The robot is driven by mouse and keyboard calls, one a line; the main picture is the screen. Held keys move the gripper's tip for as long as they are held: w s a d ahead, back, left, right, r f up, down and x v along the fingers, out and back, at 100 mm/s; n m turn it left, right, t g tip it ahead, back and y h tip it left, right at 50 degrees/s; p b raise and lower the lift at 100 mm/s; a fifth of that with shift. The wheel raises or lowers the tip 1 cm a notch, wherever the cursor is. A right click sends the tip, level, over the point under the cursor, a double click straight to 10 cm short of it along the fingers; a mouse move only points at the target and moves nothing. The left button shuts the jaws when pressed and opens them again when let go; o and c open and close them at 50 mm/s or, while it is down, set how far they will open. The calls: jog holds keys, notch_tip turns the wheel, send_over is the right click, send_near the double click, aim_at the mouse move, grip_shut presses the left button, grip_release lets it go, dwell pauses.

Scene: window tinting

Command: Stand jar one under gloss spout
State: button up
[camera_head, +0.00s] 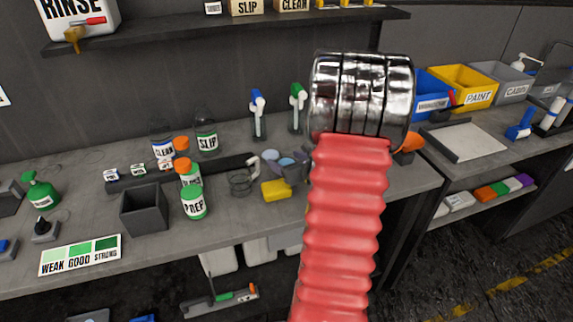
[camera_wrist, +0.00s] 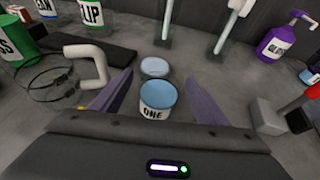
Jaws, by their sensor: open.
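In the wrist view, jar one (camera_wrist: 157,98) is a small white jar with blue contents and an "ONE" label, standing upright on the grey bench. My gripper (camera_wrist: 160,78) is open, its purple fingers on either side of the jar; gaps seem to show at both sides. In the head view my arm hides most of the gripper, and I cannot tell which pale-blue jar top (camera_head: 287,158) is jar one. A purple pump bottle (camera_wrist: 277,45) with a spout stands at the upper right; its label appears to begin "GL". I cannot confirm it is the gloss spout.
Another blue-topped jar (camera_wrist: 154,67) stands just behind jar one. A wire ring with a white handle (camera_wrist: 85,65) is left of my gripper.

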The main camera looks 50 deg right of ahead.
dwell(0.5)
jog(key=c, duration=1.3)
jog(key=shift+o, duration=0.2)
jog(key=shift+r, duration=0.1)
jog(key=shift+r, duration=4.95)
